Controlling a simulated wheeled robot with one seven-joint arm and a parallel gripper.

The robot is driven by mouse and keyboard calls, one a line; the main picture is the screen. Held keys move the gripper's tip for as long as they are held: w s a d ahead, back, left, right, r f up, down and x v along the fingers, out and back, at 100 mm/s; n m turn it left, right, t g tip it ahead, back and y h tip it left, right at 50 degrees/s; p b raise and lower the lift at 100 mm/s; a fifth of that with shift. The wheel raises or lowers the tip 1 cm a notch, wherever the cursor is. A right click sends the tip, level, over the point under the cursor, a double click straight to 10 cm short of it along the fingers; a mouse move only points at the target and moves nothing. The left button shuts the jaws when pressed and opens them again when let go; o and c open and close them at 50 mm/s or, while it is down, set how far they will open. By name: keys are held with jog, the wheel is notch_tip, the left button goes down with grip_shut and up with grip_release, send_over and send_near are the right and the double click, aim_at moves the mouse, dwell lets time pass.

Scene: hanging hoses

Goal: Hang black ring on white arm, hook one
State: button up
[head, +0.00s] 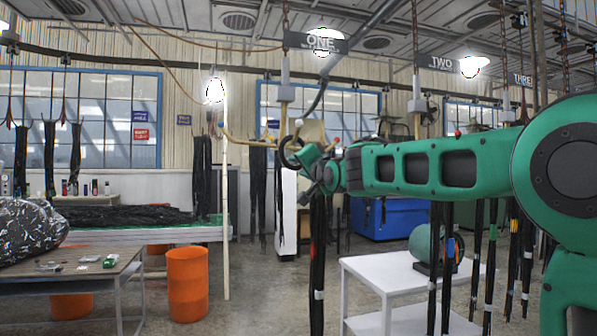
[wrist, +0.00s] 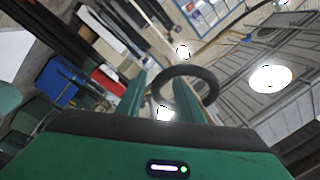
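The black ring (head: 284,153) is at the tip of my gripper (head: 306,160), below the ONE sign (head: 320,42). In the wrist view the ring (wrist: 216,86) is at the fingertips; its left edge lies in the gap between the two green fingers, and its right part reaches past the right finger. The fingers (wrist: 160,95) stand apart and look open. Hook one hangs on a chain with a pale block (head: 284,92). A white ball tip (head: 298,123) shows just above the ring, and a red tip (head: 337,141) to the right. I cannot tell whether the ring is around the white arm.
A black hose bundle (head: 317,250) hangs below my gripper. More hoses hang at the right under the TWO sign (head: 440,63). A white table (head: 385,275) stands in front, a wooden table (head: 100,268) at the left, with an orange barrel (head: 188,283). A pale vertical pole (head: 225,220) stands left of the ring.

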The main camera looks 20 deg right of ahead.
jog(key=s+f, duration=0.1)
jog(key=s, duration=1)
jog(key=s+d+f+g+h, duration=0.1)
jog(key=s+d+f+g, duration=0.3)
jog(key=f, duration=0.5)
jog(key=s+d+f+n+g+h, duration=0.1)
jog(key=s+d+f+g+h, duration=0.1)
jog(key=s+d+f, duration=0.55)
jog(key=s+d+f+g+h, duration=0.1)
jog(key=s+d+f+g, duration=0.2)
jog(key=f, duration=0.7)
jog(key=s+f+g+y, duration=0.1)
jog(key=s+f+g, duration=0.2)
jog(key=s+f, duration=0.3)
jog(key=s+f+n+g+y, duration=0.1)
jog(key=s+f+g, duration=0.2)
jog(key=s, duration=0.9)
jog(key=s+f+n+g, duration=0.1)
jog(key=s+f+g, duration=0.3)
jog(key=s+f, duration=0.5)
jog(key=shift+s+d+y, duration=0.3)
jog(key=shift+s+y, duration=0.1)
